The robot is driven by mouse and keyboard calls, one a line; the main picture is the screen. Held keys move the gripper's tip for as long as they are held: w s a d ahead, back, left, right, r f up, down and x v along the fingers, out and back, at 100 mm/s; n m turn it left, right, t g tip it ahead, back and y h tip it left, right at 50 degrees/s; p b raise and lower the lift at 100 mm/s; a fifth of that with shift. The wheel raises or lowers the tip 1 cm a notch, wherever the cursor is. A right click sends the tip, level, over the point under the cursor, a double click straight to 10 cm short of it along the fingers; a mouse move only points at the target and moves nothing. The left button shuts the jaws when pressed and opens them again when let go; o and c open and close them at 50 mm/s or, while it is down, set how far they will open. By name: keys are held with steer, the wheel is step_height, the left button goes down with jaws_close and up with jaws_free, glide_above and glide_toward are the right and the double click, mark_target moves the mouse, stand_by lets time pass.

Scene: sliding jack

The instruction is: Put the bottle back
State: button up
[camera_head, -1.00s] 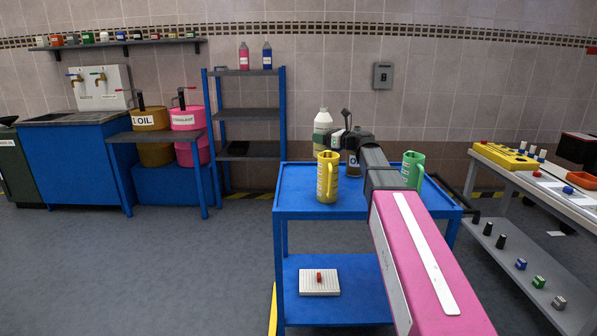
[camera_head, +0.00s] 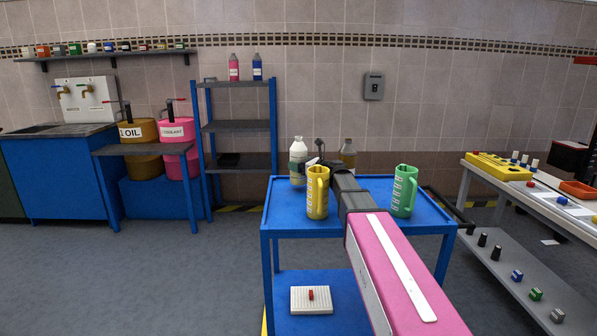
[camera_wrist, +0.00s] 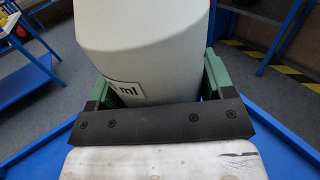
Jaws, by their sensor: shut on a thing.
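A white bottle (camera_head: 298,149) stands upright at the far left part of the blue cart top (camera_head: 285,212). I cannot tell whether its base touches the cart. My gripper (camera_head: 299,168) is shut on it, reaching in from the right. In the wrist view, the bottle body (camera_wrist: 145,45) with a partial "ml" label sits between the green fingers (camera_wrist: 157,85). The bottle's top is out of that view. A second, olive-brown bottle (camera_head: 348,150) stands to the right, partly hidden behind my arm.
A yellow jug (camera_head: 317,195) and a green jug (camera_head: 404,190) stand on the cart near my arm. A blue shelf rack (camera_head: 238,126) is behind to the left, with pink and blue bottles on top. A workbench (camera_head: 530,190) is at the right.

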steer(key=shift+f, duration=1.3)
steer(key=o, duration=1.2)
steer(key=shift+f, duration=0.15)
steer(key=shift+s+d, duration=0.15)
steer(key=shift+d, duration=0.05)
steer(key=v, duration=1.1)
steer(key=shift+s+d, duration=0.15)
steer(key=shift+d, duration=0.05)
